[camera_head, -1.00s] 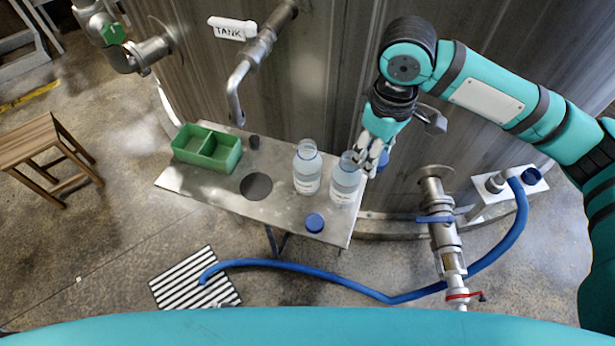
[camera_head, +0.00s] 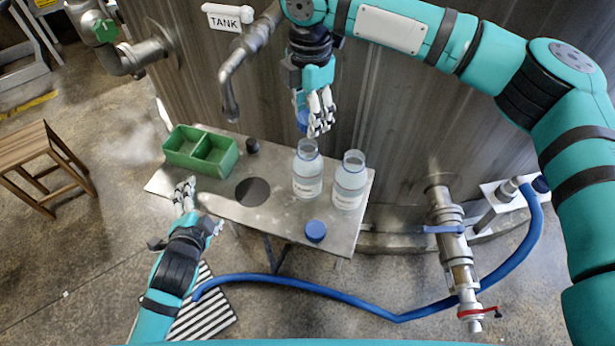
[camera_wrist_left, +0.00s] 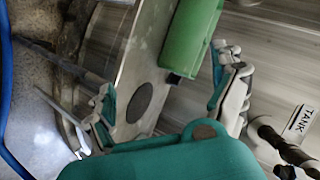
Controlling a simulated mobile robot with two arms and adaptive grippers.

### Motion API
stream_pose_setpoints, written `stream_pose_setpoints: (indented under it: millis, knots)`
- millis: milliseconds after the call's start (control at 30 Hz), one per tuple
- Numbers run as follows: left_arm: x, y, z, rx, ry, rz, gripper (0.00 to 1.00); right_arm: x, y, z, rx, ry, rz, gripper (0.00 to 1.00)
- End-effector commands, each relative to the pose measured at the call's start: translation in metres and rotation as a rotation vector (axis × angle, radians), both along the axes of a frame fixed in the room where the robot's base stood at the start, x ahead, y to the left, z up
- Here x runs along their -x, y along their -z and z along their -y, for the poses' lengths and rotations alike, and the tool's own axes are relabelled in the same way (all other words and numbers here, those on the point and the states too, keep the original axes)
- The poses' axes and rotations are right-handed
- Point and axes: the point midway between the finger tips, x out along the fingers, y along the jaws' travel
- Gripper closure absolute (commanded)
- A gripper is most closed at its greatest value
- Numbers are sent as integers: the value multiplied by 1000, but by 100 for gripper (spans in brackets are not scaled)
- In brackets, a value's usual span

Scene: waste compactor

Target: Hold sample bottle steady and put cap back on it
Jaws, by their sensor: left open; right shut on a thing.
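Two clear bottles stand upright and uncapped on the metal table (camera_head: 285,222): a left bottle (camera_head: 308,178) and a right bottle (camera_head: 350,190). One blue cap (camera_head: 315,231) lies near the table's front edge, in front of the bottles. My right gripper (camera_head: 319,122) is shut on another blue cap (camera_head: 302,121), just behind and above the left bottle's mouth, apart from it as far as I can tell. My left gripper (camera_head: 201,208) is open and empty at the table's front left; its spread fingers also show in the left wrist view (camera_wrist_left: 168,100).
A green two-part box (camera_head: 200,152) and a small dark cylinder (camera_head: 252,146) stand at the table's back left. A dark round disc (camera_head: 252,192) lies left of the bottles. A tank pipe (camera_head: 232,85) hangs behind the table. A blue hose (camera_head: 330,303) runs along the floor.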

Motion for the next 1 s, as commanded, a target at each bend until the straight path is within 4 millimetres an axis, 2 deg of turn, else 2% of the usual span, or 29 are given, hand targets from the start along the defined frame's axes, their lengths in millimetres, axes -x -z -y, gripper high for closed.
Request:
stream_pose_setpoints:
  millis: [33,200,367,500,600,700,833,1000]
  knots:
    - [-14,-9,1,-83,61,64,5,0,0,0,0,-6,0,66]
    - [-57,-47,22,-464,325,336,5,-1,0,-2,0,-20,0,66]
    - [-77,-73,60,-900,609,629,5,-2,0,-3,0,-36,0,66]
    - [-73,-76,95,-1254,846,887,5,-3,0,-4,0,-48,0,66]
    - [-61,-67,112,-1458,996,1059,5,-3,0,-5,0,-57,0,66]
    - [-49,-56,122,-1602,1111,1202,5,-4,0,-5,0,-64,-1,66]
    - [-37,-44,126,-1701,1199,1320,5,-4,-1,-5,0,-68,-1,66]
    - [-31,-40,127,-1734,1233,1369,5,-4,-1,-5,0,-69,-1,66]
